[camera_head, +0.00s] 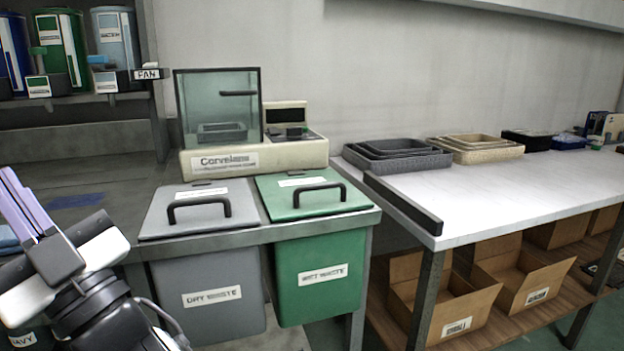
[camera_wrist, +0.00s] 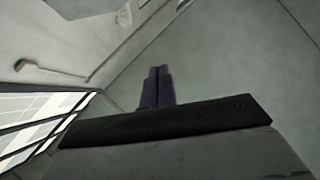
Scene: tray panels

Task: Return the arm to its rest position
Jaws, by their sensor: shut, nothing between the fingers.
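My gripper (camera_head: 12,190) is at the left edge of the head view, with its two purple fingers side by side and pointing up. In the wrist view its dark fingers (camera_wrist: 157,86) are together, with nothing between them. The arm is raised in front of the left counter, and my gripper is apart from the bins and the shelf. The part of my arm below the picture's lower edge is hidden.
A grey dry waste bin (camera_head: 210,298) and a green wet waste bin (camera_head: 322,285) stand right of my gripper, lids closed. A scale (camera_head: 225,160) sits behind them. A white table (camera_head: 500,190) with trays (camera_head: 398,163) is at right. Canisters (camera_head: 62,45) stand on a shelf above.

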